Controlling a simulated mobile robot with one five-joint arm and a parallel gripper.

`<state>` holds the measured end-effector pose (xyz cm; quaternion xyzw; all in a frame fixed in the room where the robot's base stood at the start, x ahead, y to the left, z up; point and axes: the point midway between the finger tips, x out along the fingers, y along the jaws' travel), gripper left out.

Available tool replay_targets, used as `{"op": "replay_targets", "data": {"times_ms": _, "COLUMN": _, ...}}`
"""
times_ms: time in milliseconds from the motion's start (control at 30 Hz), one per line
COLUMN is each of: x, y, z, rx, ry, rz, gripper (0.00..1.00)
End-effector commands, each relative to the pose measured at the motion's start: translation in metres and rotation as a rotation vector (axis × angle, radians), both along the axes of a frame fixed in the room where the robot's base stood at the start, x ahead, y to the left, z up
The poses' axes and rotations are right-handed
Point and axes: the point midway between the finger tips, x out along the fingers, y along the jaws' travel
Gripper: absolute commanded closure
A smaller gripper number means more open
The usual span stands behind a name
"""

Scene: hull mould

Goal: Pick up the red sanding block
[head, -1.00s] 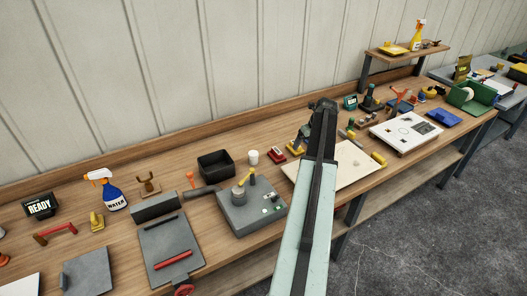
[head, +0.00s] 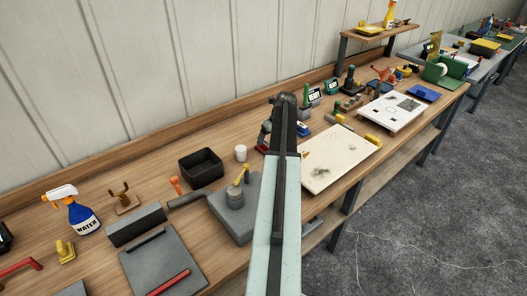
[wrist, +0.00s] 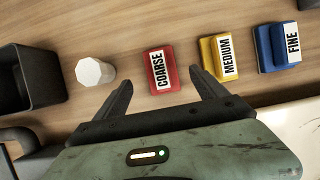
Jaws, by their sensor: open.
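The red sanding block (wrist: 161,70), labelled COARSE, lies on the wooden bench in the wrist view, upper middle. My gripper (wrist: 160,81) is open and empty, its two dark fingers spread with the red block between and just ahead of their tips. I cannot tell the height of the fingers above the bench. In the head view only a bit of the red block (head: 262,149) shows beside my arm, which hides the rest.
A yellow MEDIUM block (wrist: 219,58) and a blue FINE block (wrist: 277,48) lie to the right of the red one. A white cup (wrist: 93,72) and a black bin (wrist: 35,78) stand to the left. A stained pale board (head: 335,160) lies right of my arm.

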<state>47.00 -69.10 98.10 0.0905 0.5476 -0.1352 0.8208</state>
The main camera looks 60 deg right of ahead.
Motion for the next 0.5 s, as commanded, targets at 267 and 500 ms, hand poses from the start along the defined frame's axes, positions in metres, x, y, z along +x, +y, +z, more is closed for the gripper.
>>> {"op": "replay_targets", "data": {"times_ms": 267, "x": 0.008, "y": -0.002, "z": -0.020, "rx": 0.000, "ry": 0.000, "rz": 0.002, "gripper": 0.18}}
{"op": "replay_targets", "data": {"times_ms": 500, "x": 0.019, "y": -0.007, "z": -0.059, "rx": 0.000, "ry": 0.000, "rz": 0.003, "gripper": 0.18}}
